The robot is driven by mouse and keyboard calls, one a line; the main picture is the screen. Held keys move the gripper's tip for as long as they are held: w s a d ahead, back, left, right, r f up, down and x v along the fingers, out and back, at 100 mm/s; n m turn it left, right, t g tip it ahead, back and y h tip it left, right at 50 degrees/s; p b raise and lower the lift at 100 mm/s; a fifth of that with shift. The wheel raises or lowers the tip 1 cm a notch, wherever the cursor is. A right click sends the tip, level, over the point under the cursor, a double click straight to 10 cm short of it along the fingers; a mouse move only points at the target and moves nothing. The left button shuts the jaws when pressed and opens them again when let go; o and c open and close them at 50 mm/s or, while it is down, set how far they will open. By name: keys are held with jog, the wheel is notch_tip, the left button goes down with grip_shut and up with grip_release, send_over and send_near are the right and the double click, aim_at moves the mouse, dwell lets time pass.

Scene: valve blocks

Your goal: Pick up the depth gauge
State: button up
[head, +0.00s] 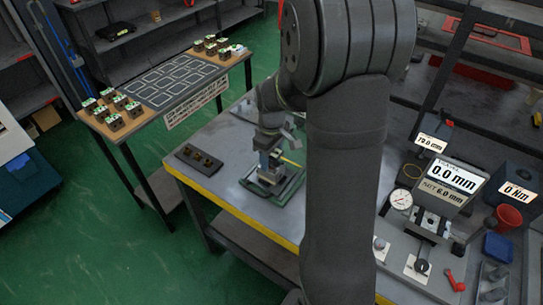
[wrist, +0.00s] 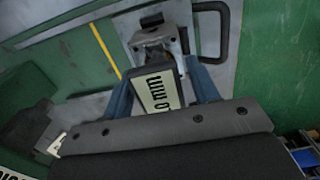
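The depth gauge (wrist: 160,92) shows in the wrist view as a dark body with a pale display reading "mm", its first digits partly hidden. My gripper (wrist: 158,70) has its two blue-grey fingers on either side of it. I cannot tell whether both fingers press on it.
A dark plate with brass parts (head: 199,158) lies on the bench's left side. A stand with valve blocks (head: 112,109) is further left. The bench around the mat is mostly clear.

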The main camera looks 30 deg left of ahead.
jog(key=c, duration=0.9)
jog(key=shift+c, duration=0.2)
jog(key=shift+r, duration=0.15)
